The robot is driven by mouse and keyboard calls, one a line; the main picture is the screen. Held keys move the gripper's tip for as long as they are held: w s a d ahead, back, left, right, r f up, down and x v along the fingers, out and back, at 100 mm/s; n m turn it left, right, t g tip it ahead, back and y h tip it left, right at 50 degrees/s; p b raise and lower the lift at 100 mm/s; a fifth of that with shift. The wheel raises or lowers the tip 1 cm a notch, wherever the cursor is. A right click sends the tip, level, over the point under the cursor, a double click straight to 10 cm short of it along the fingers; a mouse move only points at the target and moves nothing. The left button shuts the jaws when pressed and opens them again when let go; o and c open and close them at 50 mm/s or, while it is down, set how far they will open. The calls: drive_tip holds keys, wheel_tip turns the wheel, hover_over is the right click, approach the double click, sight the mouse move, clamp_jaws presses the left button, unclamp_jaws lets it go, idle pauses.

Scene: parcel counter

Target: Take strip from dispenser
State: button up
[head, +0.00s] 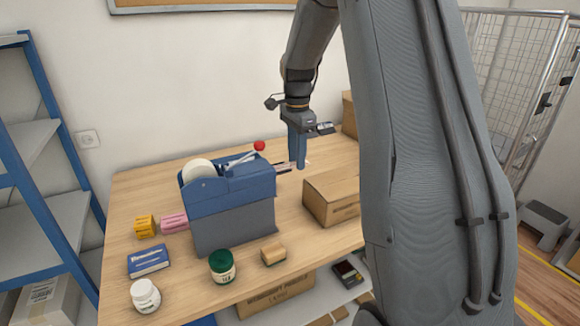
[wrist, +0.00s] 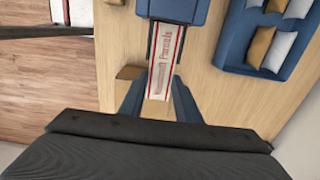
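The dispenser (head: 230,185) is a blue machine with a white roll, a grey lower body and a red-knobbed lever. It stands on the wooden counter. A white strip with red printing (wrist: 163,72) sticks out of the dispenser's mouth (wrist: 172,9) in the wrist view. My gripper (head: 297,165) points down beside the dispenser's outlet. In the wrist view my gripper (wrist: 161,80) is open, with one blue finger on each side of the strip's free end. I cannot tell whether the fingers touch the strip's edges.
A closed cardboard box (head: 331,197) stands right of the dispenser. A small carton (head: 273,254), a green jar (head: 222,266), a white jar (head: 145,296) and small packets (head: 149,260) stand in front and left. A blue compartment tray (wrist: 230,52) lies to the right in the wrist view.

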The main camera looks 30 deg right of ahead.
idle(0.4)
drive_tip(key=shift+d+r+p, duration=0.3)
drive_tip(key=shift+r+p, duration=0.25)
drive_tip(key=shift+r, duration=0.25)
drive_tip(key=shift+d+r+p, duration=0.3)
drive_tip(key=shift+r+p, duration=0.25)
drive_tip(key=shift+r, duration=0.2)
drive_tip(key=shift+a+r+p, duration=0.2)
drive_tip(key=shift+r+p, duration=0.3)
drive_tip(key=shift+r, duration=1)
drive_tip(key=shift+a+r+p, duration=0.2)
drive_tip(key=shift+r+p, duration=0.3)
drive_tip(key=shift+r, duration=0.95)
drive_tip(key=shift+a+r+p, duration=0.2)
drive_tip(key=shift+r+p, duration=0.3)
drive_tip(key=shift+r, duration=1)
